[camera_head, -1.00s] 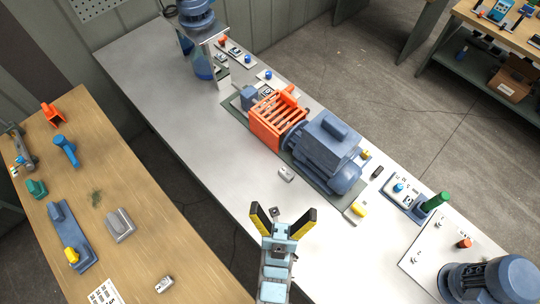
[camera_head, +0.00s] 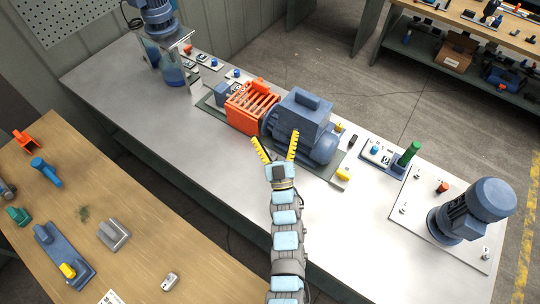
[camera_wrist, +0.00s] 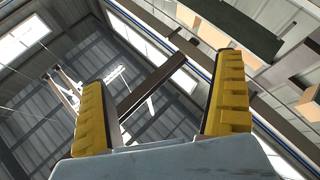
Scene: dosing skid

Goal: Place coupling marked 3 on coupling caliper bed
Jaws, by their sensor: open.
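My gripper (camera_head: 275,140) is open and empty, above the metal bench in front of the blue motor (camera_head: 302,116). In the wrist view its two yellow fingers (camera_wrist: 160,80) stand wide apart, with nothing between them and the roof beyond. No number 3 can be read on any part, so I cannot tell which one is the coupling marked 3. A small grey block (camera_head: 170,282) lies on the wooden table. The small grey block seen earlier on the bench before the motor is not visible now, probably behind my gripper. I cannot identify the caliper bed for certain.
An orange slatted guard (camera_head: 252,106) stands beside the motor. A grey block (camera_head: 113,235) and a blue fixture (camera_head: 62,255) are on the wooden table (camera_head: 120,190). Another motor (camera_head: 472,210) stands on a plate at right. The left of the metal bench (camera_head: 130,90) is clear.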

